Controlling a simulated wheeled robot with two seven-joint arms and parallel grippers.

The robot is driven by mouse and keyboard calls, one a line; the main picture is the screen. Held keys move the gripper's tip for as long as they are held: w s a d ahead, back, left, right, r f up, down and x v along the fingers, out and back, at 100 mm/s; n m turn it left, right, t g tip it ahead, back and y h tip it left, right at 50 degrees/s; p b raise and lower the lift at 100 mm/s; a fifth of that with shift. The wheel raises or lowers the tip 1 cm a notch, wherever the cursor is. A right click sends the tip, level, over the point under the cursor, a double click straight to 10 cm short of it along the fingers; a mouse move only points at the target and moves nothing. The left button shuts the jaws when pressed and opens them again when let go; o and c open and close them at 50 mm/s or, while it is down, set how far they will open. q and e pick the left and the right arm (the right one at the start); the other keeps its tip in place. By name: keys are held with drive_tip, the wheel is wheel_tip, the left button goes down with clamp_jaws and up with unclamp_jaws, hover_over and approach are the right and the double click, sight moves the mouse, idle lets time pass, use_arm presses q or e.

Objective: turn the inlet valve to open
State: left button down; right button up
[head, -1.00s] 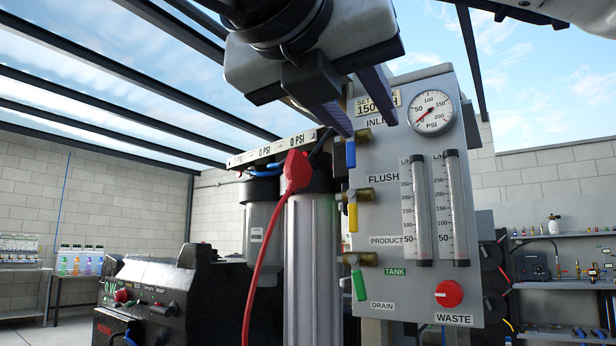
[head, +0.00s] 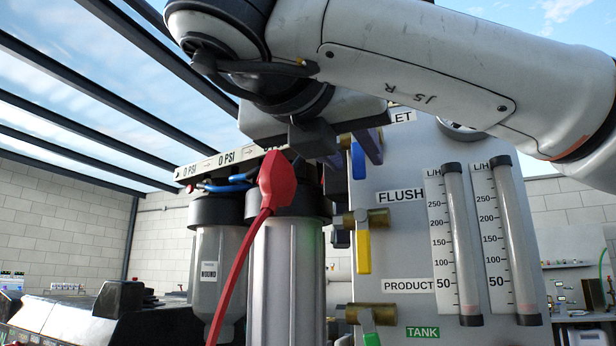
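The inlet valve's blue handle (head: 358,160) hangs down at the upper left of the grey panel (head: 405,235), below the partly covered INLET label (head: 401,117). My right gripper (head: 355,150) reaches in from the upper right, its purple-grey fingers around or just behind the blue handle. Its body hides most of the finger gap and the valve body, so I cannot tell whether it touches the handle or how far it is closed. My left gripper is not in view.
Below are the yellow flush handle (head: 363,251) and the green tank handle (head: 371,340). Two flow tubes (head: 461,250) stand on the panel's right. Filter housings (head: 287,285) and a red plug with its cable (head: 276,182) are close on the left.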

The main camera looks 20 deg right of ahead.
sight(358, 161)
drive_tip(key=shift+p+x, duration=0.5)
drive_tip(key=shift+x, duration=1.4)
clamp_jaws()
